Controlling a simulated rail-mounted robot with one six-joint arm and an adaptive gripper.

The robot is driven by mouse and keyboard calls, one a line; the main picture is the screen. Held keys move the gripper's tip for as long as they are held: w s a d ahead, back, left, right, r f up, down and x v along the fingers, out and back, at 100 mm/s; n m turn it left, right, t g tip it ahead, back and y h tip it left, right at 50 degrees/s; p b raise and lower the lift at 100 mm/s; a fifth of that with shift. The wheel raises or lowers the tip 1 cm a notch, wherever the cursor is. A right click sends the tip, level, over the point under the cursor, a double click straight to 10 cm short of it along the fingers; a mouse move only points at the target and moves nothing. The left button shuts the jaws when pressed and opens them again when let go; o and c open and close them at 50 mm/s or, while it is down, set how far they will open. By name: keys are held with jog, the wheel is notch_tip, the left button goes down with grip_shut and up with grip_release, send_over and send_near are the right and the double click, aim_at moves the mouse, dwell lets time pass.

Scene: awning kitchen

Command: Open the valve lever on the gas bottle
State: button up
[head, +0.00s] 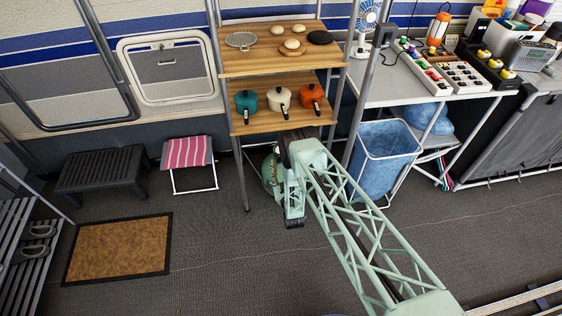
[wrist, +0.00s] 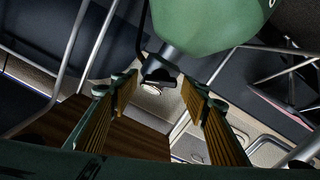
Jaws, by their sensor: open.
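The gas bottle (wrist: 208,22) is green and rounded, and fills the top of the wrist view. A grey neck with a dark valve lever (wrist: 160,77) comes out of it. In the head view, a strip of the gas bottle (head: 268,170) shows under the shelf stand, left of my arm; its valve is hidden there. My gripper (wrist: 159,86) is open, with one ribbed finger on each side of the valve in the wrist picture. I cannot tell how deep the lever sits between them, and no contact shows. The fingers are hidden in the head view.
The wooden shelf stand (head: 262,122) holds several pots right above the bottle. A blue bin (head: 383,160) stands to the right, a striped stool (head: 187,153) to the left. A dark hose runs by the valve. Open floor lies in front, beside the doormat (head: 120,248).

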jog(key=v, duration=1.1)
jog(key=shift+d, duration=0.1)
jog(key=shift+c, duration=0.7)
